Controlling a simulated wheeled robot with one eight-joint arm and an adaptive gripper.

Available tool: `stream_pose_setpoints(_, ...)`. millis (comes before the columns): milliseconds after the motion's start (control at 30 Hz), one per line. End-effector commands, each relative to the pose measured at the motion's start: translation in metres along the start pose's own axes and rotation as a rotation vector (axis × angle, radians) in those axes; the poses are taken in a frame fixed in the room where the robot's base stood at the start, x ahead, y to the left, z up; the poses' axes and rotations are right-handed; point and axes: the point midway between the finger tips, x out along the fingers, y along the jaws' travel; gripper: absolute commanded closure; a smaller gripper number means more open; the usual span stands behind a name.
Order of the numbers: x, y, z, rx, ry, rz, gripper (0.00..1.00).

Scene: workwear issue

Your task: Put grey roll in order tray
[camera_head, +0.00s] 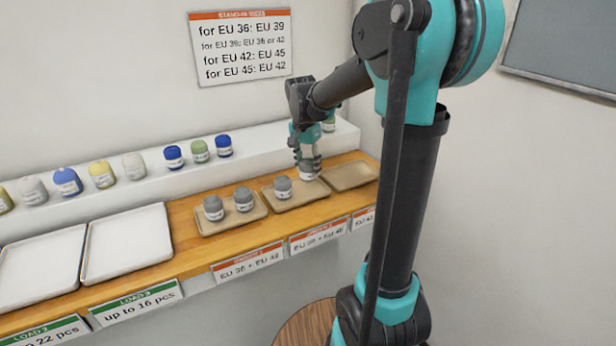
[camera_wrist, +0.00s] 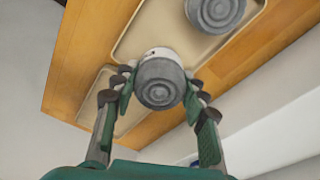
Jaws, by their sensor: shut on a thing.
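My gripper (camera_head: 307,163) is shut on a grey roll (camera_head: 306,174) with a white band, at the right part of the middle order tray (camera_head: 318,192). In the wrist view the held roll (camera_wrist: 160,84) shows its ringed grey end between the two fingers (camera_wrist: 160,92). I cannot tell whether it touches the tray. Another grey roll (camera_head: 283,187) stands in the left part of that tray; it also shows at the top of the wrist view (camera_wrist: 215,12). The left order tray (camera_head: 218,229) holds two grey rolls (camera_head: 213,207) (camera_head: 243,199). The right order tray (camera_head: 350,176) looks empty.
White load trays (camera_head: 127,243) at the left are empty. A white ledge (camera_head: 255,150) behind bears several blue, green, yellow and pale rolls. A substitution sign (camera_head: 242,47) hangs on the wall. Labels (camera_head: 248,262) run along the wooden shelf's front.

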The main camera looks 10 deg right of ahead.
Motion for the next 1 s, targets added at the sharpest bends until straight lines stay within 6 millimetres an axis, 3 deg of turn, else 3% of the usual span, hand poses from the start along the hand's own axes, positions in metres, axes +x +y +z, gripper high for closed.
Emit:
stream_pose_setpoints(300,0.036,0.0,0.004,0.0,0.0,0.0,0.85)
stream_pose_setpoints(667,0.039,0.0,0.005,0.0,0.0,0.0,0.85)
stream_pose_setpoints(700,0.039,0.0,0.005,0.0,0.0,0.0,0.56)
stream_pose_setpoints(867,0.039,0.0,0.005,0.0,0.0,0.0,0.36)
stream_pose_setpoints(1000,0.039,0.0,0.005,0.0,0.0,0.0,0.36)
